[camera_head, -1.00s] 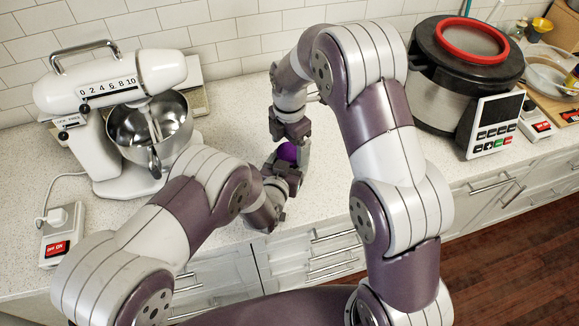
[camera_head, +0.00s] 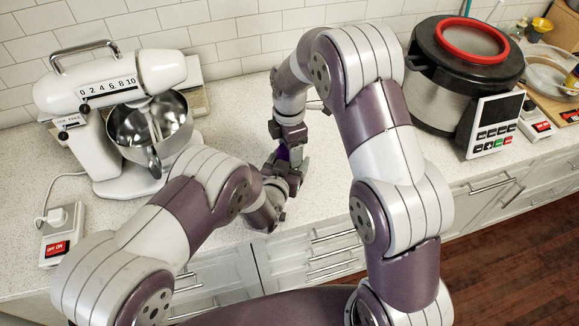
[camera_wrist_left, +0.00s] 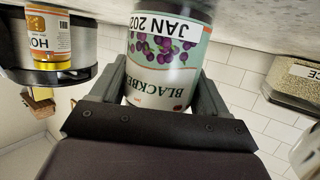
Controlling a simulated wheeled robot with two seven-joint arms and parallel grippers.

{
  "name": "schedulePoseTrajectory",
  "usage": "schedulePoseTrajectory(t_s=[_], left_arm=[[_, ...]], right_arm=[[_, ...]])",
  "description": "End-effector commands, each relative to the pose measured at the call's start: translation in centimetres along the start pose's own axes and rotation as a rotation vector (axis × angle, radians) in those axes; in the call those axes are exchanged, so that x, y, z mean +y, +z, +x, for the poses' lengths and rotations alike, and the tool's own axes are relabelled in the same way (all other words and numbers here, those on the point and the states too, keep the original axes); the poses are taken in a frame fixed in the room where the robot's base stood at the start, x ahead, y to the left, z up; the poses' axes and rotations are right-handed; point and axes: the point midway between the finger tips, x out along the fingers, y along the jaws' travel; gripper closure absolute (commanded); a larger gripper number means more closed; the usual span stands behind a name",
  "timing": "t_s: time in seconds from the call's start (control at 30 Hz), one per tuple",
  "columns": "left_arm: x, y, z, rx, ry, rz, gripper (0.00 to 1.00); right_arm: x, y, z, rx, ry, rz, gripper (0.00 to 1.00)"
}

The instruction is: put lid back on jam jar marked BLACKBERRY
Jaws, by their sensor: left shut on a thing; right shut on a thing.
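The jam jar (camera_wrist_left: 160,60) shows upside down in the left wrist view, with a pale label printed with berries and letters of BLACKBERRY, and a JAN date tag. My left gripper (camera_wrist_left: 160,95) is shut on it, one finger on each side. In the head view my left gripper (camera_head: 283,180) is above the counter near its front edge. My right gripper (camera_head: 290,143) comes down from above, just over the left one. A purple lid (camera_head: 283,154) shows between the two grippers, mostly covered by them. Whether it touches the jar cannot be told.
A white stand mixer (camera_head: 115,85) stands on the left. A large cooker (camera_head: 440,92) stands on the right with a control panel (camera_head: 491,126). The left wrist view shows a jar labelled HO (camera_wrist_left: 48,38) and a labelled container (camera_wrist_left: 292,88). Counter (camera_head: 235,120) around the grippers is bare.

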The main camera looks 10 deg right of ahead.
Motion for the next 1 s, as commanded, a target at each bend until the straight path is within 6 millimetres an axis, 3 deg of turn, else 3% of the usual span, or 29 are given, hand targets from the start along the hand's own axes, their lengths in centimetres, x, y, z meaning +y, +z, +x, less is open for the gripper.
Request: schedulePoseTrajectory(t_s=[0.1, 0.13, 0.2, 0.47, 0.8, 1.0], left_arm=[[0.0, 0.1, 0.0, -0.001, -0.001, 0.0, 1.0], [0.0, 0.1, 0.0, -0.001, -0.001, 0.0, 1.0], [0.0, 0.1, 0.0, -0.001, -0.001, 0.0, 1.0], [-0.1, 0.0, 0.0, -0.001, -0.001, 0.0, 1.0], [0.0, 0.1, 0.0, -0.002, -0.001, 0.0, 1.0], [0.0, 0.1, 0.0, -0.002, 0.0, 0.0, 1.0]], right_arm=[[0.0, 0.0, 0.0, 0.0, 0.0, -0.002, 0.68], [0.0, 0.0, 0.0, 0.0, 0.0, -0.002, 0.28], [0.0, 0.0, 0.0, 0.0, 0.0, -0.003, 0.06], [-0.1, 0.0, -0.2, 0.001, -0.003, -0.004, 0.06], [0.0, 0.0, -4.2, 0.001, -0.001, -0.004, 0.06], [0.0, 0.0, -4.5, 0.0, -0.001, -0.004, 0.06]])
